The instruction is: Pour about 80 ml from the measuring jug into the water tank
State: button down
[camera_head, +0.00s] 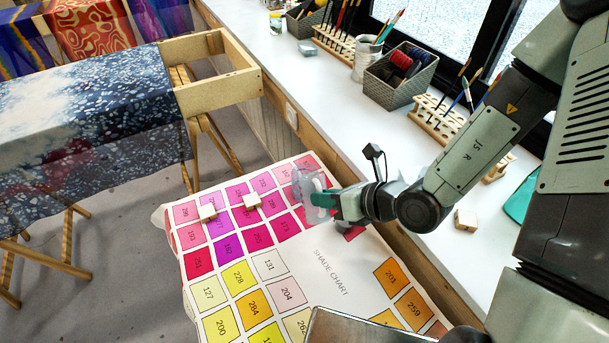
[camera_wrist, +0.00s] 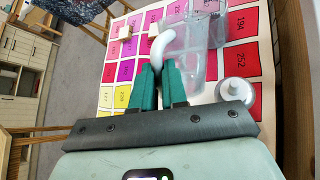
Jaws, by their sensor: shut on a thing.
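My gripper (camera_head: 328,199) is over the upper right part of the shade chart. In the wrist view, its green fingers (camera_wrist: 160,80) are shut on the white handle (camera_wrist: 157,50) of the clear measuring jug (camera_wrist: 188,62). The jug is see-through, so its water level and exact tilt cannot be told. Another clear vessel, apparently the water tank (camera_wrist: 211,27), overlaps the jug's far side in the wrist view. In the head view the clear walls (camera_head: 304,180) merge just left of the fingers. Whether the two touch cannot be told.
A white round knob-like thing (camera_wrist: 236,91) is right of the jug. Two small pale blocks (camera_head: 208,212) (camera_head: 252,201) lie on the shade chart (camera_head: 325,262). The white sill (camera_head: 290,85) behind holds a grey basket (camera_head: 400,75) and wooden racks (camera_head: 445,118). The chart's lower middle is clear.

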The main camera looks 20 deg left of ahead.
jog(key=shift+f, duration=0.1)
dwell(0.3)
jog(key=shift+s+d+f+n+t+y+b, duration=0.3)
jog(key=shift+s+d+f+n+t+y, duration=0.35)
jog(key=shift+s+f+y, duration=0.55)
jog(key=shift+s+d+f+n+t+y+b, duration=0.3)
jog(key=shift+s+d+f+n+t+y, duration=0.4)
jog(key=shift+f, duration=0.75)
jog(key=shift+s+d+f+n+t+y+b, duration=0.4)
jog(key=shift+s+f+t+y, duration=0.4)
jog(key=shift+s+f, duration=0.5)
jog(key=shift+w+a, duration=0.1)
